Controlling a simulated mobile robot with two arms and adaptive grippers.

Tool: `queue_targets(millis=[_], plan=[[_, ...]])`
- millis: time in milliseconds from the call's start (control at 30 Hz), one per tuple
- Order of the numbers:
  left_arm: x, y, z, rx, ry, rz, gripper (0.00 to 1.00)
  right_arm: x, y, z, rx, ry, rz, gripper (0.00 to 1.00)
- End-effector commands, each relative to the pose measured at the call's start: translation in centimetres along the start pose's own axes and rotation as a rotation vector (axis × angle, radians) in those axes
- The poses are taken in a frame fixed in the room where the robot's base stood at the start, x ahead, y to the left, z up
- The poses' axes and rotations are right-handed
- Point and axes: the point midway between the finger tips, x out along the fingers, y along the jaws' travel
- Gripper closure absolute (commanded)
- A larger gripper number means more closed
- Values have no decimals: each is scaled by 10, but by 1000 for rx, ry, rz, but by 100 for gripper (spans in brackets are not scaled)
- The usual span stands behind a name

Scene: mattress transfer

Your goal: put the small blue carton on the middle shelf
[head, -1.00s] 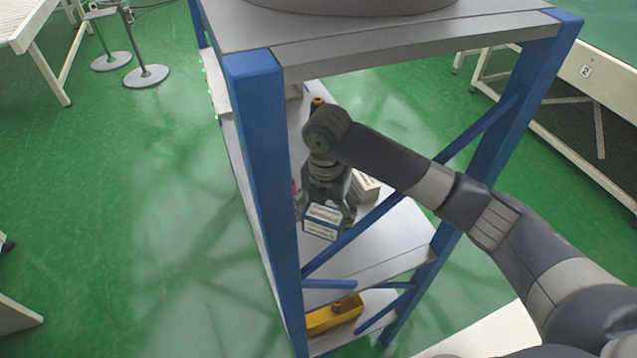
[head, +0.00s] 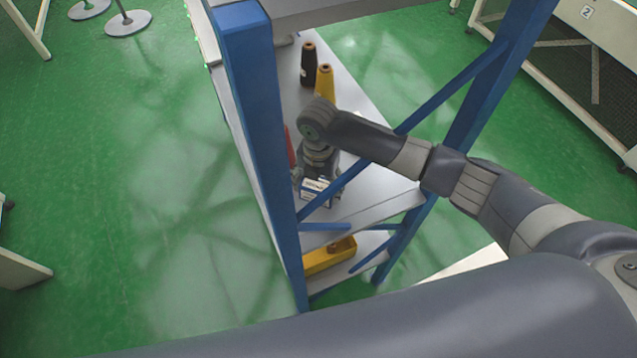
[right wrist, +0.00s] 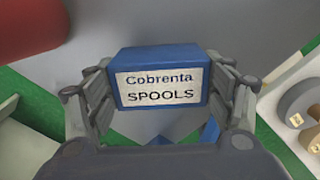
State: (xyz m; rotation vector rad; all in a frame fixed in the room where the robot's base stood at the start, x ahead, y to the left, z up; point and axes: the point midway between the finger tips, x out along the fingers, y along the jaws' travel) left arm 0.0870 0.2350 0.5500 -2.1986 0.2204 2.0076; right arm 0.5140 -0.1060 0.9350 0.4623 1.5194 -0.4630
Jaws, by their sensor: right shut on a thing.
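The small blue carton (head: 315,193) has a white label reading "Cobrenta SPOOLS". My right gripper (head: 317,188) is shut on it over the middle shelf (head: 380,192), behind the blue front-left post. In the right wrist view the carton (right wrist: 161,80) sits level between both fingers of the right gripper (right wrist: 160,95), label facing the camera. I cannot tell whether its underside touches the shelf. The wrist and a blue brace partly hide it in the head view. My left gripper is not in view.
A yellow item (head: 330,256) lies on the shelf below. The blue post (head: 255,140) and diagonal brace (head: 450,90) border my arm.

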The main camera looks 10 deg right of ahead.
Motion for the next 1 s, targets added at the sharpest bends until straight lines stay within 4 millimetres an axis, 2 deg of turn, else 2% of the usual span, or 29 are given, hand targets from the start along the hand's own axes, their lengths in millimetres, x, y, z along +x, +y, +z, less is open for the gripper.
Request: queue_targets(millis=[67, 100, 200, 567, 700, 867, 1000], plan=[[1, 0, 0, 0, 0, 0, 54, 2, 0, 0, 1, 0, 0, 54], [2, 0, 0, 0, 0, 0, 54, 3, 0, 0, 1, 0, -1, 23], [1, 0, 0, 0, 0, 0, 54, 2, 0, 0, 1, 0, 0, 5], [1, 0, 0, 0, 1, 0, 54, 2, 0, 0, 1, 0, 0, 5], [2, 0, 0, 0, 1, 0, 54, -6, 1, 1, 1, -2, 3, 5], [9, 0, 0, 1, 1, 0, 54, -32, 1, 1, -2, -4, 4, 5], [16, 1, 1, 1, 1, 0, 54, -63, 1, 2, -1, -5, 5, 5]])
